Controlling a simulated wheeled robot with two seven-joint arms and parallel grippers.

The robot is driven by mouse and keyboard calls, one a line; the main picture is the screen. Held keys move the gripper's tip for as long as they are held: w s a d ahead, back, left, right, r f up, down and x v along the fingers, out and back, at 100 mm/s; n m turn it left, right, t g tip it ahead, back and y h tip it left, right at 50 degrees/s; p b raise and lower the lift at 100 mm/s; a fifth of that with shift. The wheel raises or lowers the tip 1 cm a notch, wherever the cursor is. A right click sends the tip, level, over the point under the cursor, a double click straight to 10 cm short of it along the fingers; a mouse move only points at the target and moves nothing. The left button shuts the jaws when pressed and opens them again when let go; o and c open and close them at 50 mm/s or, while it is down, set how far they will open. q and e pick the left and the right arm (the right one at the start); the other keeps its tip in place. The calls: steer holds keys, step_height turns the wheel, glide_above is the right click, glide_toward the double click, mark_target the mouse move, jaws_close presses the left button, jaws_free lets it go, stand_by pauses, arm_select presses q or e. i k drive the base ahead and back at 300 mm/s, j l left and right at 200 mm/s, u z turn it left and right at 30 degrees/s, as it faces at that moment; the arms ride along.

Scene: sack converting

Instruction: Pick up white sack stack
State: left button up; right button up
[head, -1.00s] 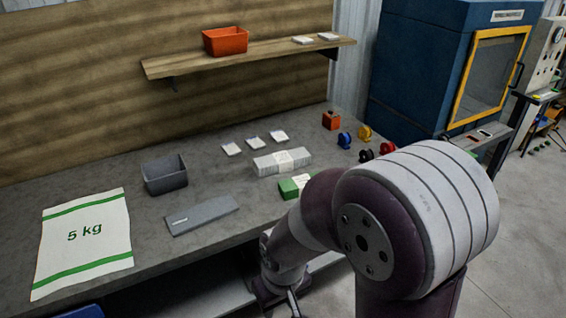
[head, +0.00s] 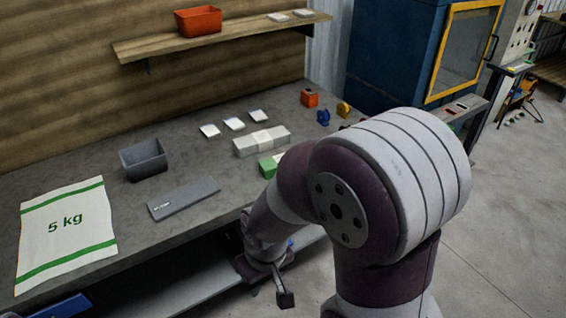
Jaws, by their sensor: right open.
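The white sack stack (head: 262,141) is a pale flat bundle with a lighter band around its middle. It lies on the grey workbench (head: 110,160), right of the bench's centre in the head view. My right gripper (head: 268,286) is open and empty. It hangs low in front of the bench's front edge, below the bench top and well apart from the stack. My right arm covers part of the bench to the right of the stack. My left gripper is out of view.
A green bundle (head: 268,167) lies just in front of the stack, partly hidden by my arm. A grey bin (head: 143,160), a flat grey piece (head: 183,198) and a 5 kg sack (head: 66,232) lie to the left. Several small white packs (head: 234,124) lie behind.

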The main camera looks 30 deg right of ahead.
mark_target(263, 140)
steer(key=i+l+u, duration=0.15)
steer(key=l, duration=0.35)
steer(key=i+l+u, duration=0.2)
steer(key=l, duration=0.35)
steer(key=i+l+u, duration=0.15)
steer(key=l, duration=0.4)
steer(key=i+l+u, duration=0.2)
steer(key=l, duration=0.35)
steer(key=i+l+u, duration=0.15)
steer(key=l, duration=0.45)
steer(key=l+u, duration=0.2)
steer(key=l, duration=0.4)
